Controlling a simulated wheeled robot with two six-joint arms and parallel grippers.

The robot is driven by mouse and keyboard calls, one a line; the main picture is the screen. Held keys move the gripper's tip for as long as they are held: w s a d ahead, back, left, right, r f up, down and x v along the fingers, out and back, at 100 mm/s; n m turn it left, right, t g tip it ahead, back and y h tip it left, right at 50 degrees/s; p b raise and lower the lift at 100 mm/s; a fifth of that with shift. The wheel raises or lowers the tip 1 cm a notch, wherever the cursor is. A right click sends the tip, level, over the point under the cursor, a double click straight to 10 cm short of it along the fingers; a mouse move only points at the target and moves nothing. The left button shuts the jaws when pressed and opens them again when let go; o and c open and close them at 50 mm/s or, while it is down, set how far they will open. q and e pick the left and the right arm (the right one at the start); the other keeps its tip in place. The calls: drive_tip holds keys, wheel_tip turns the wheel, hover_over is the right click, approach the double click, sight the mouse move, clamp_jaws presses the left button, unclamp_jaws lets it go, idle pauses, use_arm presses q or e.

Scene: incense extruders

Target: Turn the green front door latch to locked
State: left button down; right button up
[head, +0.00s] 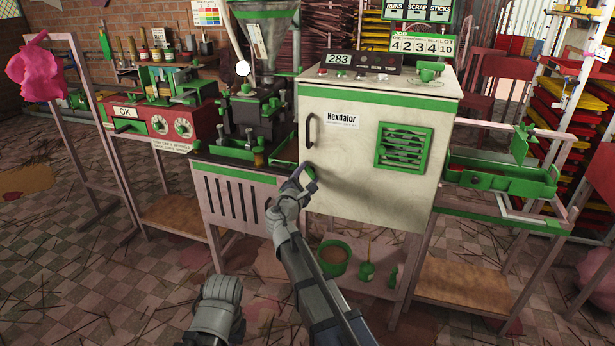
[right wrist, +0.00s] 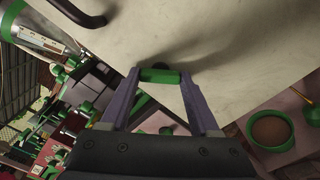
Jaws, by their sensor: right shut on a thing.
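The cream cabinet door (head: 345,170) is closed, with a black handle (head: 310,130) near its left edge. My right gripper (head: 299,180) is at the door's lower left, below the handle. In the right wrist view the green latch (right wrist: 160,75) lies between the purple fingertips of my right gripper (right wrist: 160,78), which is shut on it. The latch spans from one finger to the other, close to the door face. In the head view the gripper hides the latch, and I cannot tell its locked or unlocked position. My left gripper's fingers do not show.
A green louvred vent (head: 403,148) is on the door's right part. Below stand a green bucket (head: 334,258) and a green oil can (head: 367,272). A black extruder (head: 262,115) is left of the cabinet, and a green tray (head: 500,178) is at the right.

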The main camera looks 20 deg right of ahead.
drive_tip(key=m, duration=0.5)
drive_tip(key=shift+m, duration=0.3)
drive_tip(key=m, duration=0.5)
drive_tip(key=shift+m, duration=0.4)
drive_tip(key=o, duration=1.4)
drive_tip(key=shift+c, duration=0.2)
drive_tip(key=v, duration=0.7)
drive_tip(key=shift+s+a, duration=0.25)
drive_tip(key=shift+s, duration=0.1)
